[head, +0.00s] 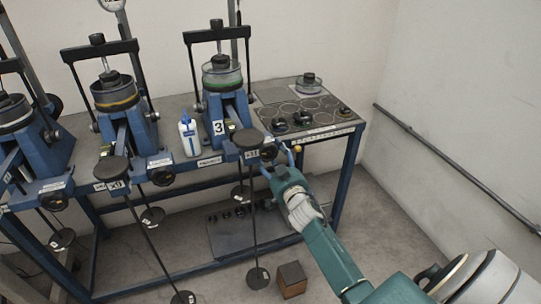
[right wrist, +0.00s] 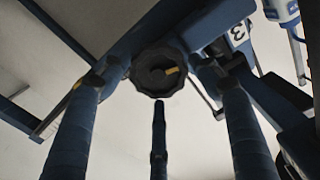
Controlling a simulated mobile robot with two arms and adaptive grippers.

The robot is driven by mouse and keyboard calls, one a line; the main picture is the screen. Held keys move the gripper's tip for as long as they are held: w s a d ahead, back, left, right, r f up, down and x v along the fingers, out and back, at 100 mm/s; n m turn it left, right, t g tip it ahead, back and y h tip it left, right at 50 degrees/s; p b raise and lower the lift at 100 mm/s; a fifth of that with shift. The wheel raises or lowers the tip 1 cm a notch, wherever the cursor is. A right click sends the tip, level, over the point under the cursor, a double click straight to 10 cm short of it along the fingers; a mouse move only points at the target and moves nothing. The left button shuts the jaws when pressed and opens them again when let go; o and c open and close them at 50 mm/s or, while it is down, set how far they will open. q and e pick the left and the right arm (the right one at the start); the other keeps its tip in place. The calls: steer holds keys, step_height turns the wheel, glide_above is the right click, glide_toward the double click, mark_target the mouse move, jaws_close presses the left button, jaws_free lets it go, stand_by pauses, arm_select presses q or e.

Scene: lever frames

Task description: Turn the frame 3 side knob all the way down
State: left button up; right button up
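Frame 3 (head: 222,100) is a blue lever frame with a white "3" label, standing on the right part of the bench. Its black side knob (head: 268,152) is on the bench's front edge, partly hidden by my gripper in the head view. My right gripper (head: 281,160) is open at the knob. In the right wrist view, the round lobed knob (right wrist: 158,72) with a yellow mark lies ahead between the spread fingers. There is a visible gap between the side fingers and the knob; whether any fingertip touches it I cannot tell. My left gripper is not in view.
A blue-and-white bottle (head: 189,135) stands left of frame 3. A black hanging rod with a weight (head: 258,277) hangs close left of the knob. Black discs lie on the panel (head: 322,117) behind my gripper. A brown box (head: 291,279) is on the floor.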

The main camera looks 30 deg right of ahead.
steer(key=c, duration=0.5)
steer(key=shift+r, duration=0.15)
steer(key=shift+c, duration=0.2)
steer(key=shift+w+r+n, duration=0.1)
steer(key=shift+r+n, duration=0.05)
steer(key=shift+n, duration=0.25)
steer(key=o, duration=1.1)
steer(key=shift+s+a+f, duration=0.1)
steer(key=shift+s+f, duration=0.15)
steer(key=shift+s, duration=0.05)
steer(key=v, duration=1.1)
steer(key=shift+s, duration=0.25)
steer(key=shift+r, duration=0.1)
